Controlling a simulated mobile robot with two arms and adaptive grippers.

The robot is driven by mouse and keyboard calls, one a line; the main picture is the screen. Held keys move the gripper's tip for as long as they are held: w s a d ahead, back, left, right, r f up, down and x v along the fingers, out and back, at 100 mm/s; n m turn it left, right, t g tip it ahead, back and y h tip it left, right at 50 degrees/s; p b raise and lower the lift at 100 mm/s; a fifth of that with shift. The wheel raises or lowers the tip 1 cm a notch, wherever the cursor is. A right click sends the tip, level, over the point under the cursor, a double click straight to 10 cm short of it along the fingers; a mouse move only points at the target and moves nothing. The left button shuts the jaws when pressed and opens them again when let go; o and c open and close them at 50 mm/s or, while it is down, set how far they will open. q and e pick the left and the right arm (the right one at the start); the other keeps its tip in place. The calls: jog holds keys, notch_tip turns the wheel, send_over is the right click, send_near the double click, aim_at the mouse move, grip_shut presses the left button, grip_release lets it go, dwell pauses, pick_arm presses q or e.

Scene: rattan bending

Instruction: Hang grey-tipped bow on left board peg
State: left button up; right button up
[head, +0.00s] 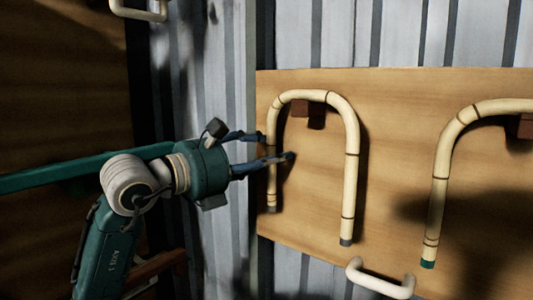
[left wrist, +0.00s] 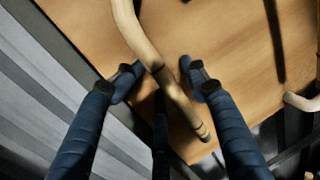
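The grey-tipped bow (head: 352,150) is a pale rattan arch with dark bands, its two ends pointing down. Its top lies over the left board peg (head: 308,114), a brown block on the wooden board (head: 315,210), and it appears to hang there. My left gripper (head: 276,146) is open, with one finger on each side of the bow's left leg. In the left wrist view, the bow's leg (left wrist: 178,95) runs between the two parted fingers, with gaps showing beside it. My right gripper is not in view.
A second, teal-tipped bow (head: 439,180) hangs at the right, by another brown peg (head: 525,127). A cream bent bar (head: 380,280) is below the board. Corrugated metal wall (head: 400,30) stands behind. The board between the bows is clear.

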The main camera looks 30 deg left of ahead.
pick_arm(q)
jog(key=shift+f, duration=0.1)
jog(key=shift+s+a, duration=0.25)
jog(key=shift+s, duration=0.25)
jog(key=v, duration=1.1)
jog(key=shift+s+d, duration=0.1)
jog(key=s+b, duration=0.3)
jog(key=s, duration=0.5)
jog(key=shift+s+a, duration=0.35)
jog(key=shift+s, duration=0.05)
